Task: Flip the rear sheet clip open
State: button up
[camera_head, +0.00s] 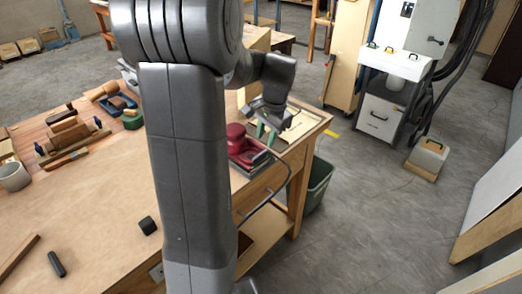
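A dark red sander (238,140) sits near the right end of the workbench, partly hidden behind my arm. A cord runs from it over the bench's edge. I cannot make out a sheet clip on it at this size. My gripper (266,130) points down just beyond and to the right of the sander's red body. Small green strips show at the gripper's lower end; I cannot tell if they are its fingertips. Whether it touches the sander, and how far apart its fingers are, is not clear.
The wooden workbench (80,215) holds planes and tools (68,135), a mug (14,176) and small dark blocks (148,225). A pale tray (297,122) lies behind my gripper. A green bin (318,185) stands below the bench's right end.

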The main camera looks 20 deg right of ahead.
aim_at(262, 154)
jog(key=f, duration=0.2)
jog(key=w+f, duration=0.1)
jog(key=f, duration=0.3)
jog(key=shift+w+a+f, duration=0.2)
jog(key=shift+a+f, duration=0.2)
